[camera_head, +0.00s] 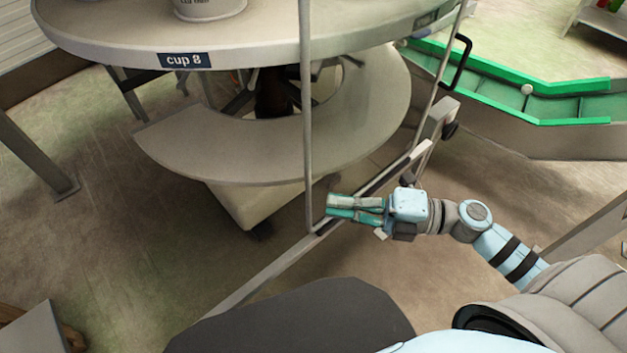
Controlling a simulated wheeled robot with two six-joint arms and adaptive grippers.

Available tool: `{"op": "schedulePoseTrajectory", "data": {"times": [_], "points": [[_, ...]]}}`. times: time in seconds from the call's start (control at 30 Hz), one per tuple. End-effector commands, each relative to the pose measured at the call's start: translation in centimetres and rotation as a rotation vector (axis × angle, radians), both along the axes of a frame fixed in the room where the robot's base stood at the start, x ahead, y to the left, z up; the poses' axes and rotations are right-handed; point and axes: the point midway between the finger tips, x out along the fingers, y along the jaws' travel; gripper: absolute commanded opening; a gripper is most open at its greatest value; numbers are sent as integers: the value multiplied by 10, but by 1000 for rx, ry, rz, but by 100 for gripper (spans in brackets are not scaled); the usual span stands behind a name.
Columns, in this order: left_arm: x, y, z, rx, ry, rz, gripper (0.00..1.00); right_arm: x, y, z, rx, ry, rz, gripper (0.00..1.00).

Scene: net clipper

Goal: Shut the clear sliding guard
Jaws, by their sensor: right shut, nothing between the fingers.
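The clear sliding guard (307,120) shows as a thin grey upright frame with a see-through pane, standing in front of the round machine. Its near post runs down the middle of the view, and a black handle (461,62) sits on its far side at upper right. A grey rail (262,283) runs diagonally along the floor side beneath it. My right gripper (329,207), with teal fingers, is shut and empty. Its tips point left, just right of the near post's lower end; I cannot tell whether they touch. My left gripper is out of view.
A round table (260,48) labelled "cup 8" carries a white cup (210,8), with a curved lower shelf (230,150) below. A green-edged conveyor (560,112) stands at upper right.

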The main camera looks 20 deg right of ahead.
Motion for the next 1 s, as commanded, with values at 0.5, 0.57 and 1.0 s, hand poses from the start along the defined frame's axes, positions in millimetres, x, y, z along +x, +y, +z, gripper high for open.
{"op": "schedulePoseTrajectory", "data": {"times": [0.5, 0.57, 1.0], "points": [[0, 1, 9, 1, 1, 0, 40, 50, 48, -1, -1, 5, -6, 0], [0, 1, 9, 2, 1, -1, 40, 53, 41, -2, 1, 5, -5, 0], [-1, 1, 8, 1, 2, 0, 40, 56, 32, 0, 5, 4, -7, 0]]}}
